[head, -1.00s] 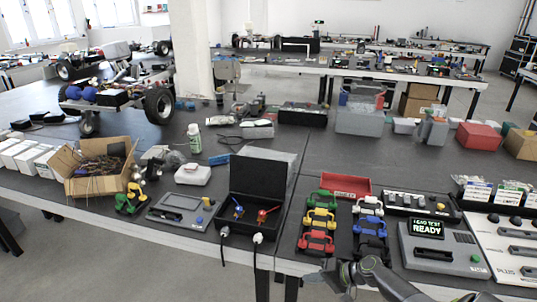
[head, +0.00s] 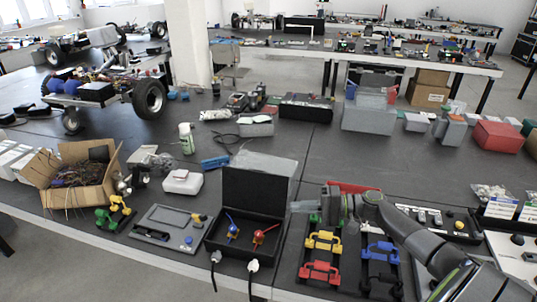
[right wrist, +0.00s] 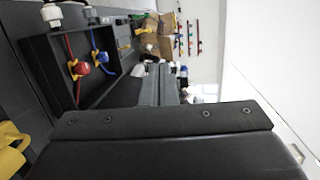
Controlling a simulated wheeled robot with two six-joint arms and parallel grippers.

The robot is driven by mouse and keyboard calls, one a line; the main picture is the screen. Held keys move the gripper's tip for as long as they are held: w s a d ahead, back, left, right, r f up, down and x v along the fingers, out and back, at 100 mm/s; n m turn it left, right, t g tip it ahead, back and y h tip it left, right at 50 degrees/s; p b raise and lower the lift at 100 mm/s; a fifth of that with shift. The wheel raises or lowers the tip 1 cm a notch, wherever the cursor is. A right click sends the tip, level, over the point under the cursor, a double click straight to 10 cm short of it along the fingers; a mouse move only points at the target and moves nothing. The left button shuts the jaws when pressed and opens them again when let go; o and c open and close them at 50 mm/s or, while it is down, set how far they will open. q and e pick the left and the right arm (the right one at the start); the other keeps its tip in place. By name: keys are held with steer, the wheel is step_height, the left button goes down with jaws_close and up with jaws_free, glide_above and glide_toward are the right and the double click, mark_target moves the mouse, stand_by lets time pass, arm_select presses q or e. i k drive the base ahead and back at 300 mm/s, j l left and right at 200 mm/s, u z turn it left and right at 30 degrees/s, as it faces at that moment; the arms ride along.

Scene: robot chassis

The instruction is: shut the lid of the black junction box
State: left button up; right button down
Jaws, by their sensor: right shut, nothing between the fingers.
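The black junction box (head: 240,253) stands on the table near its front edge. Its lid (head: 252,192) is open and stands roughly upright at the back. Inside the box show a blue-wired part (head: 233,232) and a red-wired part (head: 262,235). The box interior (right wrist: 88,62) also shows at the upper left of the right wrist view, turned on its side. My right gripper (head: 298,207) is shut and empty, just right of the lid; I cannot tell whether it touches. Its fingers (right wrist: 162,88) show in the right wrist view. My left gripper is not in view.
Red, yellow and green clamps (head: 322,242) and blue ones (head: 382,252) lie right of the box. A grey panel (head: 165,226) lies left, with a cardboard box (head: 55,180) beyond. A clear plastic case (head: 268,163) lies behind the lid. Two cables hang over the front edge.

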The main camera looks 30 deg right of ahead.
mark_target(254, 190)
steer(key=i+l, duration=0.7)
steer(key=l, duration=0.1)
